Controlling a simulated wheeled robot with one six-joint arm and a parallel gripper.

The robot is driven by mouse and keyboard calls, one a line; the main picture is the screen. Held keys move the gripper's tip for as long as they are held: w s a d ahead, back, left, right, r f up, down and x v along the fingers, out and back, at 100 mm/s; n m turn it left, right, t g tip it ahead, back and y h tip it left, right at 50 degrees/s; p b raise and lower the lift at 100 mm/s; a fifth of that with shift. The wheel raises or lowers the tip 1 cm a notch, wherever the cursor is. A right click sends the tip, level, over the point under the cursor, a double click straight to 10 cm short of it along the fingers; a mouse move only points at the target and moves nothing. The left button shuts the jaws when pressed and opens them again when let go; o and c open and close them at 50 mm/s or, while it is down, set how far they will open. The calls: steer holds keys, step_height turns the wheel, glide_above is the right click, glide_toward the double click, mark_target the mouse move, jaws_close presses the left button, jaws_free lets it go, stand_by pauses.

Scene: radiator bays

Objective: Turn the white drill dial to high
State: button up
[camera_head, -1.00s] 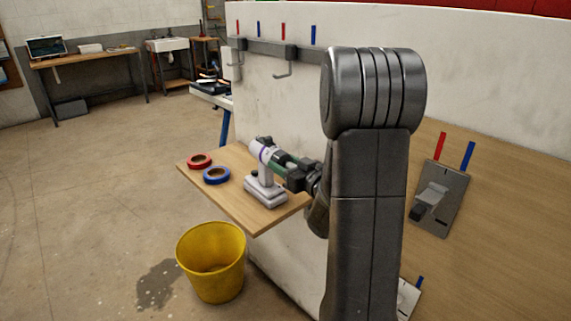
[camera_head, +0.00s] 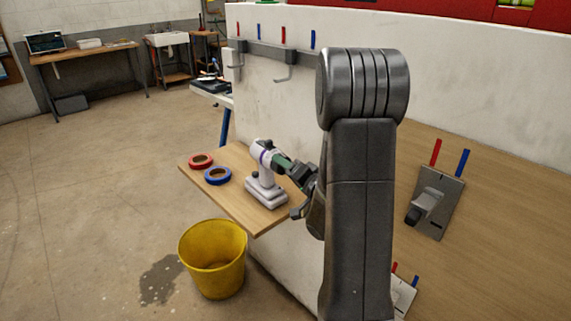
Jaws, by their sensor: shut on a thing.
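The white drill (camera_head: 266,182) stands upright on its base on a wooden shelf board, with a purple band near the top of its body. A dark green part (camera_head: 282,164) extends from its upper right side towards my gripper. My gripper (camera_head: 296,173) reaches in from the right and is shut on the drill's dial end. The jaws and my arm hide most of the dial, so its marks and setting cannot be read. A dark finger-like part of my gripper shows lower, just right of the drill's base.
The wooden shelf (camera_head: 235,205) also holds a red tape roll (camera_head: 201,160) and a blue tape roll (camera_head: 218,176). A yellow bucket (camera_head: 212,262) stands on the floor below. A grey lever plate (camera_head: 436,203) is at right. The left floor is open.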

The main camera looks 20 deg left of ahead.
steer(key=shift+m+p, duration=0.7)
steer(key=shift+m, duration=1.2)
steer(key=o, duration=1)
steer(key=shift+d, duration=0.1)
steer(key=b+v, duration=0.1)
steer(key=v, duration=1.2)
steer(key=shift+s+d, duration=0.2)
steer(key=shift+d, duration=0.1)
steer(key=shift+a, duration=0.15)
steer(key=p+x, duration=0.1)
steer(key=x, duration=1.2)
steer(key=shift+w+a, duration=0.2)
steer(key=shift+a, duration=0.05)
